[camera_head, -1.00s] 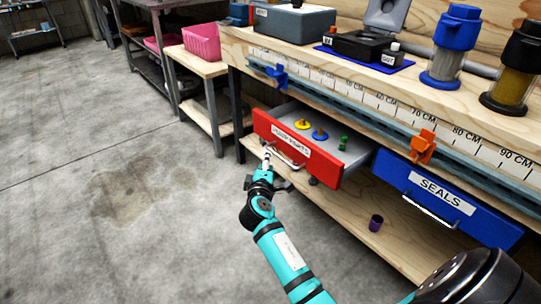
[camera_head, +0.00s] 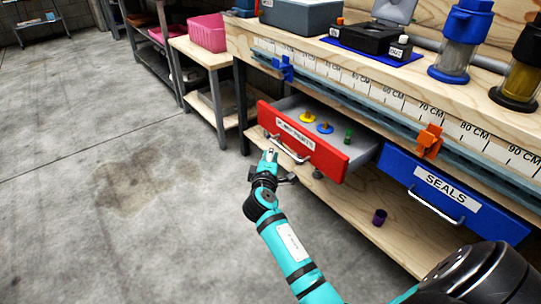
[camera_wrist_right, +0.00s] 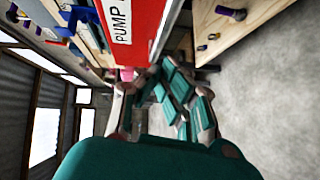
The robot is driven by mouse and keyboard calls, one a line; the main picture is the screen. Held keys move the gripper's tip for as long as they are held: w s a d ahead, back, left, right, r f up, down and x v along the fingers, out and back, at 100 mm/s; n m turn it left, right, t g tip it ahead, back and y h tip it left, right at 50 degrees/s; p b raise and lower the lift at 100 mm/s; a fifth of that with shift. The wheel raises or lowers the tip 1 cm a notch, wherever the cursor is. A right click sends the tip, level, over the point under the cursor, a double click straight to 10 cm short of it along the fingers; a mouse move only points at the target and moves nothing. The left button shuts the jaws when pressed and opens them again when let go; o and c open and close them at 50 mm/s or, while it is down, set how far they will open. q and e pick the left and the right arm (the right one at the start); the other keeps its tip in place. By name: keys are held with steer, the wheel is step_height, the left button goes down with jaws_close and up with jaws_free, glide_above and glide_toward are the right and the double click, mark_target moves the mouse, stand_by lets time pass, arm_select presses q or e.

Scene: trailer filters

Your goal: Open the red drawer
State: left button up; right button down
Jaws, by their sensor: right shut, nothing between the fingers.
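The red drawer (camera_head: 330,157) stands pulled out under the workbench, with its inside showing. It holds a yellow piece (camera_head: 307,117), a blue piece (camera_head: 325,128) and a green piece (camera_head: 348,136). Its front has a white label and a metal handle (camera_head: 287,149). My right gripper (camera_head: 269,155) is shut and empty, just left of and below the handle, and looks apart from it. In the right wrist view the red drawer front (camera_wrist_right: 136,10) with a "PUMP" label lies beyond the fingers. My left gripper is not in view.
A blue drawer (camera_head: 410,170) labelled SEALS is shut to the right. The workbench (camera_head: 245,40) carries boxes and filter housings. The concrete floor (camera_head: 80,150) on the left is clear.

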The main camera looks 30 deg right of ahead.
steer(key=c, duration=2)
jaws_free()
steer(key=o, duration=0.6)
steer(key=v, duration=1.2)
